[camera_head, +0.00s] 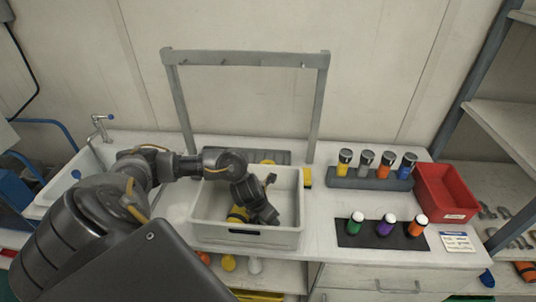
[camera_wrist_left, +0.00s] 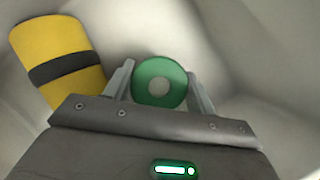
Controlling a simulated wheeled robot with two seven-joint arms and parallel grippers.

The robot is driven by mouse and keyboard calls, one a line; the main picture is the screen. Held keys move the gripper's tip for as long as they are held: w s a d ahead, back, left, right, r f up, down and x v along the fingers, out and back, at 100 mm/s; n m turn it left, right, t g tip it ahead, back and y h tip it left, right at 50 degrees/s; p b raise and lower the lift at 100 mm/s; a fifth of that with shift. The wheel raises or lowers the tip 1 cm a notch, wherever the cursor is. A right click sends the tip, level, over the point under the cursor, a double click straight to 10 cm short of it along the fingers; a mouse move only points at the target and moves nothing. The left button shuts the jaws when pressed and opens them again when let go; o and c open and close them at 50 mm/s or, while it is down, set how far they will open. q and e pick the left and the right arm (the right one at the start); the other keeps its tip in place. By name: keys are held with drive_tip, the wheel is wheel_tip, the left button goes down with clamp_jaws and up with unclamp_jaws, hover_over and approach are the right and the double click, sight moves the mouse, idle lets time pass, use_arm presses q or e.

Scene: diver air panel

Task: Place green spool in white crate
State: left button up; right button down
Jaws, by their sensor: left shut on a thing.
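The white crate (camera_head: 283,239) stands on the counter in the middle of the head view. My left gripper (camera_head: 267,214) reaches down inside it, toward its right half. In the left wrist view, the left gripper (camera_wrist_left: 160,78) is shut on the green spool (camera_wrist_left: 160,68), a round green end with a grey centre between the two fingers. The pale crate walls surround it there. The spool is hidden behind my gripper in the head view. I cannot tell whether it touches the crate floor. My right gripper is not in view.
A yellow cylinder with a black band (camera_wrist_left: 60,62) lies in the crate, left of the spool. A grey frame (camera_head: 245,57) stands behind. To the right are a rack of canisters (camera_head: 370,180), a red bin (camera_head: 446,193) and a dark mat (camera_head: 370,238) with three bottles.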

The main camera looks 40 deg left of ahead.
use_arm(q)
drive_tip(key=shift+w+f, duration=0.1)
drive_tip(key=shift+w, duration=0.05)
drive_tip(key=o, duration=0.7)
drive_tip(key=shift+o, duration=0.2)
drive_tip(key=shift+r, duration=0.4)
drive_tip(key=p+v, duration=0.2)
drive_tip(key=v, duration=0.9)
drive_tip(key=shift+s, duration=0.2)
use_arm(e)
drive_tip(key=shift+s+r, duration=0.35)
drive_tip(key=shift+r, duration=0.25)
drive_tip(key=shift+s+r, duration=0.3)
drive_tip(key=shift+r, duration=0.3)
use_arm(q)
drive_tip(key=shift+w+d+r, duration=0.1)
drive_tip(key=shift+r, duration=0.05)
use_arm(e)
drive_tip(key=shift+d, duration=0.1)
